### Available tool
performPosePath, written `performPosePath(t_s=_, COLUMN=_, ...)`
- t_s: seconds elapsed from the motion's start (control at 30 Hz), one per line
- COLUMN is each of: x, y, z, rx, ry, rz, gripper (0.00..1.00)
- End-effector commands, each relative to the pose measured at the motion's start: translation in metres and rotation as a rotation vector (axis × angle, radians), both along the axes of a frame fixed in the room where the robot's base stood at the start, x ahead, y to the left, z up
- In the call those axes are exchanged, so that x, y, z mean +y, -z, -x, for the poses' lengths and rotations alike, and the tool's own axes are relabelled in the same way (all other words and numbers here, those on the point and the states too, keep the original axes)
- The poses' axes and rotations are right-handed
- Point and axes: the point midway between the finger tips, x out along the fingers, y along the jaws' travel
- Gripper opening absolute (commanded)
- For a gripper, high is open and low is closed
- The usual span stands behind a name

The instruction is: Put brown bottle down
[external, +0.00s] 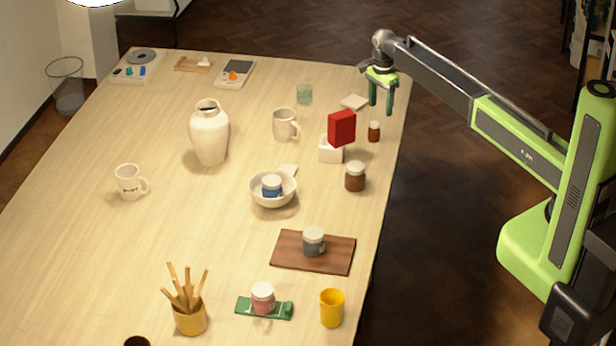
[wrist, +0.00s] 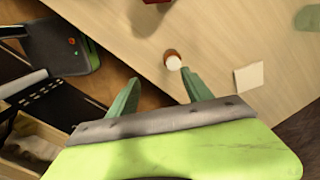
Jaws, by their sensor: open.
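The small brown bottle (external: 374,131) stands upright on the table near its right edge. In the wrist view the brown bottle (wrist: 172,59) shows its white top, just beyond the tip of the right-hand finger. My gripper (external: 381,108) is open and empty, and in the external view its fingers hang above and behind the bottle. In the wrist view my gripper (wrist: 160,78) has its two green fingers spread apart, with nothing between them. I cannot tell exactly how high the fingertips are above the table.
A red block (external: 342,128) on a white holder (external: 331,152) stands left of the bottle. A larger brown jar (external: 355,178) is nearer the camera. A pale square tile (external: 354,102) lies behind; it also shows in the wrist view (wrist: 249,77). The table (external: 225,235) drops off at right.

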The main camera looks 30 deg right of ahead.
Motion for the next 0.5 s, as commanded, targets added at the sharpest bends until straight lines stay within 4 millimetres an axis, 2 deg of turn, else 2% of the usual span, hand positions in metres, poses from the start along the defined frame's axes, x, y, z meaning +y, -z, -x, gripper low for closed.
performPosePath(t_s=0.03, x=0.001, y=0.0, z=0.035, rx=0.001, ry=-0.09, rz=0.0, gripper=0.58)
performPosePath(t_s=0.17, x=0.002, y=0.0, z=0.116, rx=0.001, ry=-0.426, rz=0.0, gripper=0.58)
performPosePath(t_s=0.3, x=0.004, y=0.0, z=0.205, rx=0.001, ry=-0.822, rz=-0.001, gripper=0.58)
performPosePath(t_s=0.4, x=0.004, y=0.0, z=0.26, rx=0.001, ry=-1.08, rz=-0.001, gripper=0.58)
performPosePath(t_s=0.5, x=0.005, y=0.0, z=0.298, rx=0.001, ry=-1.274, rz=-0.001, gripper=0.58)
